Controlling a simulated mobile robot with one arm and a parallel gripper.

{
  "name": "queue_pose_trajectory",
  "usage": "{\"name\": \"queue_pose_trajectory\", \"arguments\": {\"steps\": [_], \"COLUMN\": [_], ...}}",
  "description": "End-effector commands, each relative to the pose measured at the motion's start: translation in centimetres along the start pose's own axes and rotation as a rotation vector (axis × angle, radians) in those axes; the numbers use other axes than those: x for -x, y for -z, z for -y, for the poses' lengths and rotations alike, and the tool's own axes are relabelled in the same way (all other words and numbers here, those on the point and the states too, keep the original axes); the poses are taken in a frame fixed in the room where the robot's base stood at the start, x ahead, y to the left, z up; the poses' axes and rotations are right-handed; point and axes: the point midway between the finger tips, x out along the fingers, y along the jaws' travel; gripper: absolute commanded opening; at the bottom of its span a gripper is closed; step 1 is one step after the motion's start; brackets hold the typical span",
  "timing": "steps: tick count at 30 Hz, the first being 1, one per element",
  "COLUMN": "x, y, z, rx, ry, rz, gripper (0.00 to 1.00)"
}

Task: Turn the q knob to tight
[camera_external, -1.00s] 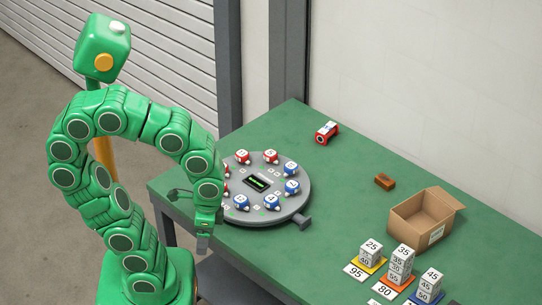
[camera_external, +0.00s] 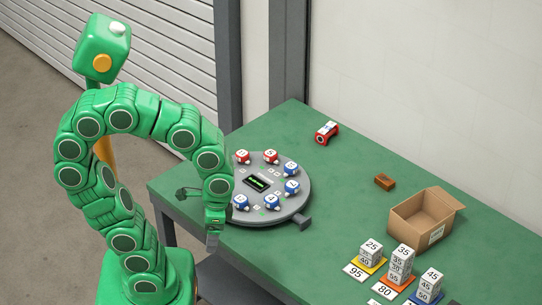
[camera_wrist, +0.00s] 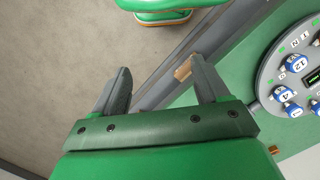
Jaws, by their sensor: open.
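A round grey panel (camera_external: 285,213) lies on the green table, with red knobs (camera_external: 271,157) and blue knobs (camera_external: 291,187) set around a small dark display (camera_external: 257,183). I cannot make out which knob is marked q, nor any tight mark. The panel also shows at the right edge of the wrist view (camera_wrist: 268,74), with blue knobs (camera_wrist: 297,63) partly cut off. My gripper (camera_external: 212,242) points down at the table's near left edge, left of the panel and apart from the knobs. In the wrist view my gripper (camera_wrist: 155,78) is open, with nothing between its fingers. My arm hides the panel's left side.
A red object (camera_external: 327,132) and a brown block (camera_external: 385,181) lie toward the back. An open cardboard box (camera_external: 423,221) and stacks of numbered blocks (camera_external: 401,262) stand at the right. A grey tab (camera_external: 301,222) juts from the panel. The table between panel and box is clear.

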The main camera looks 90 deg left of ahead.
Motion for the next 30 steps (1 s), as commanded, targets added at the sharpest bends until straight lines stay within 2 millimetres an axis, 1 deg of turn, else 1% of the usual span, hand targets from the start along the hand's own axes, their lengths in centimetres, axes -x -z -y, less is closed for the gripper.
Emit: {"name": "queue_pose_trajectory", "arguments": {"steps": [1, 3, 8, 14, 18, 23, 29, 30], "x": [0.3, 0.6, 1.1, 1.3, 1.4, 1.0, 0.0, -0.1], "y": [1.1, 2.5, 5.7, 9.6, 12.2, 14.8, 17.6, 18.1], "z": [0.3, 0.8, 2.3, 5.1, 7.5, 10.9, 15.8, 16.8], "rx": [0.044, 0.109, 0.258, 0.447, 0.581, 0.735, 0.93, 0.969], "ry": [-0.012, -0.029, -0.071, -0.122, -0.159, -0.202, -0.259, -0.271], "rz": [0.003, 0.01, 0.024, 0.041, 0.051, 0.067, 0.088, 0.09], "gripper": [0.74, 0.74, 0.74, 0.74, 0.74, 0.74, 0.74, 0.74]}}
